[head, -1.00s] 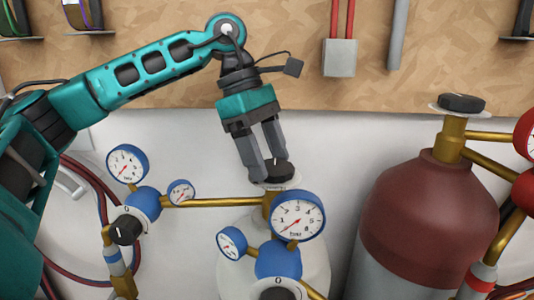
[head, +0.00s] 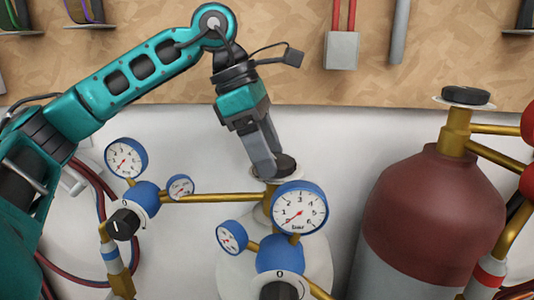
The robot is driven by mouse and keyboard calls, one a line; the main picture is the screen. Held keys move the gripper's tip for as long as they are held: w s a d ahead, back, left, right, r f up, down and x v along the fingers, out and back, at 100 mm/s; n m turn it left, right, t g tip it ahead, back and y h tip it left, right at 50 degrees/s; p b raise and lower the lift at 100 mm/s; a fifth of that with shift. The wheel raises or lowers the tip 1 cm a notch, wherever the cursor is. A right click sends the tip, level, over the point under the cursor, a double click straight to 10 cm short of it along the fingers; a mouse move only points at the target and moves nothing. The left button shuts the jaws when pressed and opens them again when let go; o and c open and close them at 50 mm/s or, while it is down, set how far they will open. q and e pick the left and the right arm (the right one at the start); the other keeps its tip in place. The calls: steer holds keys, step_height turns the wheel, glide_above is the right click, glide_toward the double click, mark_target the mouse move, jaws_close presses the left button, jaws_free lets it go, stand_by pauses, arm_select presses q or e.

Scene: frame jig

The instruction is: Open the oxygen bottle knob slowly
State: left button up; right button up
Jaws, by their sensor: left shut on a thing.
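The white oxygen bottle (head: 318,265) stands at bottom centre, partly hidden behind its gauges. Its black knob (head: 285,164) sits on top of the brass valve, above a pale disc. My left gripper (head: 272,168) reaches down from above and is shut on the knob. One finger hides most of the other and part of the knob. My right gripper is not in view.
A blue regulator (head: 280,257) with a large gauge (head: 299,208) stands just in front of the valve. Another regulator (head: 141,198) is at left on a brass pipe. A dark red bottle (head: 432,210) with its own black knob (head: 465,96) stands at right.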

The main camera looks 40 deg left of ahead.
arm_select(q)
steer(key=shift+s+n+t, duration=0.1)
steer(key=shift+n+t, duration=0.2)
steer(key=shift+n, duration=0.5)
steer(key=shift+d, duration=0.1)
steer(key=o, duration=1.1)
steer(key=shift+c, duration=0.2)
steer(key=p+v, duration=0.1)
steer(key=v, duration=1.2)
steer(key=shift+d+p, duration=0.25)
steer(key=shift+p, duration=0.1)
